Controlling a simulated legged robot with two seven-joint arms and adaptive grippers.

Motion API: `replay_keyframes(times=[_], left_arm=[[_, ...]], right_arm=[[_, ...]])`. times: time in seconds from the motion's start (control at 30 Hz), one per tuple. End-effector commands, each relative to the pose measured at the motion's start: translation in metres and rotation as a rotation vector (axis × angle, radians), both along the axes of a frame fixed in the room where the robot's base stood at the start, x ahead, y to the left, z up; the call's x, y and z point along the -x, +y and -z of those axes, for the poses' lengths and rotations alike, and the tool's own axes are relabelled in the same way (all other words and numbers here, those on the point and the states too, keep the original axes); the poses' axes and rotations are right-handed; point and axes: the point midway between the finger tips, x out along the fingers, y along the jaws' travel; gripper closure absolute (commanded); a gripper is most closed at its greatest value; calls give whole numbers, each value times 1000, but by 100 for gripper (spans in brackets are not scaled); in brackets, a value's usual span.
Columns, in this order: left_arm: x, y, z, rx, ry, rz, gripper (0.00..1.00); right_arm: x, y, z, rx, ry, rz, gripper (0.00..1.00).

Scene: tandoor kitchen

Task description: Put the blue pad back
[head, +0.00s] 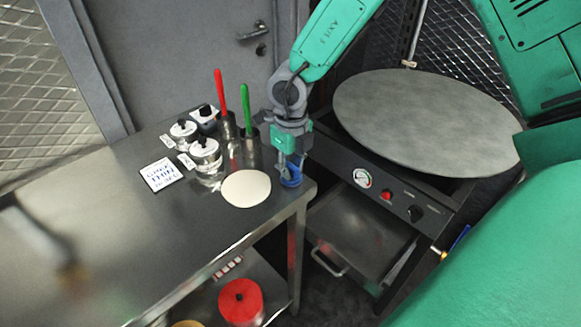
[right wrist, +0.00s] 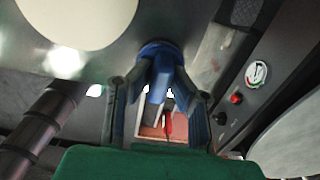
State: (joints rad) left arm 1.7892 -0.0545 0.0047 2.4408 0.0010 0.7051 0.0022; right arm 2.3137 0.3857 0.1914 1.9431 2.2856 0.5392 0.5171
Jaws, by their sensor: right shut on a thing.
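The blue pad (head: 291,179) is at the right end of the steel table, near its corner, beside the flat round of dough (head: 246,188). My right gripper (head: 290,163) comes down from above and is shut on the pad. In the right wrist view, the pad's round blue base (right wrist: 160,48) and its blue grip (right wrist: 158,86) show between my two fingers. I cannot tell whether the base touches the table. My left gripper is not in view.
Red (head: 219,92) and green (head: 245,100) handled tools stand in metal holders behind the dough. Lidded jars (head: 206,153) and a printed card (head: 161,174) stand left of them. A large round griddle (head: 425,115) is at right. A red container (head: 241,300) sits on the lower shelf.

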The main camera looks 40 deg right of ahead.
Motion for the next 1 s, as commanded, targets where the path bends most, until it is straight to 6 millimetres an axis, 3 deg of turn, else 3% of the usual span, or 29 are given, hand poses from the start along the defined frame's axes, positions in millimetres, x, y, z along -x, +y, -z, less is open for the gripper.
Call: replay_keyframes(times=[0.07, 0.1, 0.13, 0.57, 1.0], left_arm=[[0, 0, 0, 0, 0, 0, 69], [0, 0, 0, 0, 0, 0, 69], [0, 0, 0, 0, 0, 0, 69], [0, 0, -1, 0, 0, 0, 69], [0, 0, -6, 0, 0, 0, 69]], right_arm=[[0, 0, 2, -1, 0, 0, 100], [0, 0, 1, 0, 0, 0, 74], [0, 0, 1, 0, 0, 0, 63], [-1, 0, -7, -1, -2, 1, 63], [-1, 0, -93, -3, -5, 1, 63]])
